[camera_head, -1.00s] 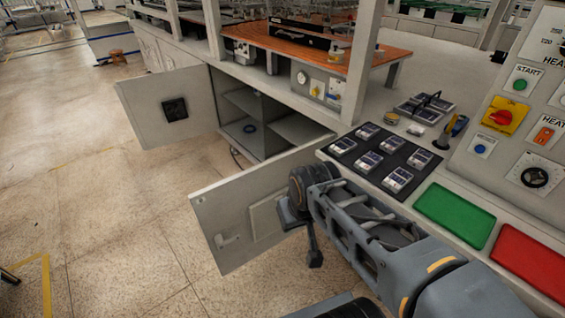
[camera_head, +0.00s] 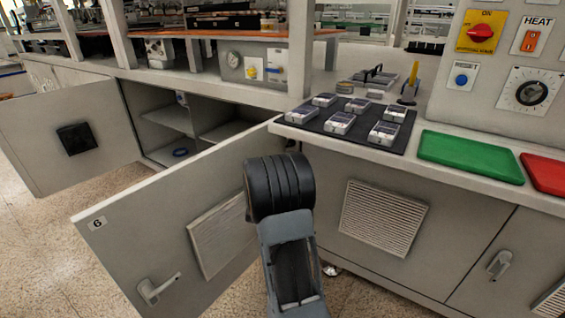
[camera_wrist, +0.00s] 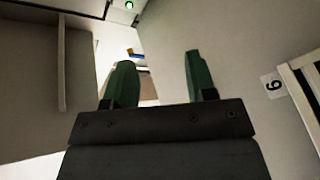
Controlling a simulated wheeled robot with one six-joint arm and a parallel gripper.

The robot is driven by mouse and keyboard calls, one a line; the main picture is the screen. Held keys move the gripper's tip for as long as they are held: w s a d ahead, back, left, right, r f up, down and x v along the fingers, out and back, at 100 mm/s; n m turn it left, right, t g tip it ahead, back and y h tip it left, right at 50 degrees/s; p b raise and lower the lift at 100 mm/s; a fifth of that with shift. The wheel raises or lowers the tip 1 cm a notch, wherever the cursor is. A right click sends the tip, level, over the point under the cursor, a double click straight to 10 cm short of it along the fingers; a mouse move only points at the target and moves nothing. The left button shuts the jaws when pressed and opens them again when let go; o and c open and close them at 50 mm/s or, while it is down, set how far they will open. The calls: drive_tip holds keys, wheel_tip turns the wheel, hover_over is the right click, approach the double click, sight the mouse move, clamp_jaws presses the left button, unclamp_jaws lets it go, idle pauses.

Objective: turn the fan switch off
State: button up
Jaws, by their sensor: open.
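I see no switch labelled as a fan switch in either view. The control panel (camera_head: 455,105) at the right of the head view carries a red rotary knob (camera_head: 481,33) on a yellow plate marked ON, an orange HEAT rocker (camera_head: 530,41), a blue button (camera_head: 461,79) and a black dial (camera_head: 531,93). The panel runs out of the picture at the top and right. My gripper (camera_wrist: 160,78) shows in the wrist view with its two green fingers apart and nothing between them. In the head view my arm hides it. A small lit green spot (camera_wrist: 129,5) shows at the wrist view's top edge.
An open cabinet door (camera_head: 150,225) numbered 6 stands beside my arm; its number plate (camera_wrist: 272,85) shows in the wrist view. Another open door (camera_head: 30,140) is at left. The counter holds a black mat (camera_head: 310,121) with several small boxes, a green tray (camera_head: 470,155) and a red tray (camera_head: 545,172).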

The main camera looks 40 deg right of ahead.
sight(290, 144)
drive_tip(key=w+d+r+g+h+b, duration=0.1)
drive_tip(key=w+d, duration=0.4)
drive_tip(key=d, duration=0.9)
drive_tip(key=shift+w+r+h+b, duration=0.15)
drive_tip(key=shift+w+h+b, duration=0.25)
drive_tip(key=shift+h+b, duration=0.6)
drive_tip(key=c, duration=0.6)
drive_tip(key=shift+c, duration=0.2)
